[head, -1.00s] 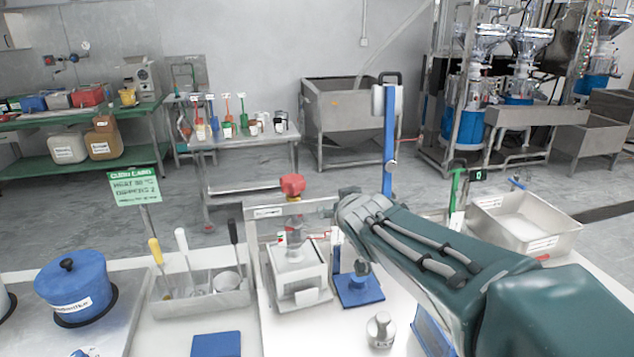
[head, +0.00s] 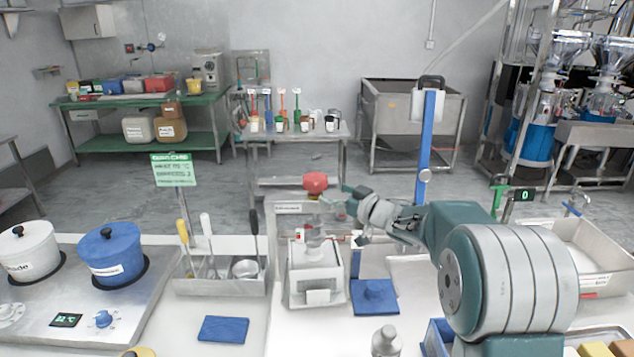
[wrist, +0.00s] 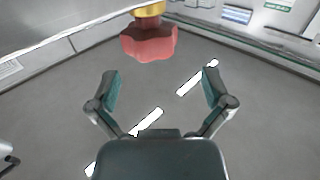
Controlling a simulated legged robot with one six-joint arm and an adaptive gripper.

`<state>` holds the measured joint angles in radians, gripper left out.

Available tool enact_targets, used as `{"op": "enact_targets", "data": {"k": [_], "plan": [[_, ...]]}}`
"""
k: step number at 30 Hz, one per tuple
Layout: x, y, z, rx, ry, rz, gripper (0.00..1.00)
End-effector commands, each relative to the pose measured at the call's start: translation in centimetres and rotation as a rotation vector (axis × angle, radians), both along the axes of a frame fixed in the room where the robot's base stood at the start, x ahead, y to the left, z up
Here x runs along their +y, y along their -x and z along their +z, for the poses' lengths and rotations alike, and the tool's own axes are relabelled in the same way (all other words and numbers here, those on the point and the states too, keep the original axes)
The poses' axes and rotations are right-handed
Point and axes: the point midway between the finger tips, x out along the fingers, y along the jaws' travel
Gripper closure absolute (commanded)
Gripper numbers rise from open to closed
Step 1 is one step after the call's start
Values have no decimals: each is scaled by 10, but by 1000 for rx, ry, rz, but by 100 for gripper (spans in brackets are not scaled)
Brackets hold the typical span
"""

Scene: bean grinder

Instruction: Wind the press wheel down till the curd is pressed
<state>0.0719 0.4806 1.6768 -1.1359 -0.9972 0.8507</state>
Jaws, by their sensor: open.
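The red press wheel (head: 316,182) sits at the top of the press, above a white boxy mould (head: 317,272) on the bench. In the wrist view the red wheel (wrist: 148,42) hangs from a brass-coloured part, ahead of my fingertips and near the top of the picture. My gripper (head: 345,192) is just right of the wheel in the head view. In the wrist view my gripper (wrist: 160,85) is open, its fingers spread wide with nothing between them. The curd cannot be made out.
A utensil tray (head: 221,286) and a blue pot (head: 111,257) are to the left. A tall blue post (head: 424,150) rises behind my arm. A blue mat (head: 223,329) lies in front.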

Motion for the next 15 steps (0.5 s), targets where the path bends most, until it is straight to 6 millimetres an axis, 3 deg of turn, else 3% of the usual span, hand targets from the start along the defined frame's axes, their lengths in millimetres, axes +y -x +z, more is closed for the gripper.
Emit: {"op": "enact_targets", "data": {"k": [9,15], "plan": [[24,-42,1,-1,-14,-3,0],[47,-60,0,0,-8,-7,0]]}}
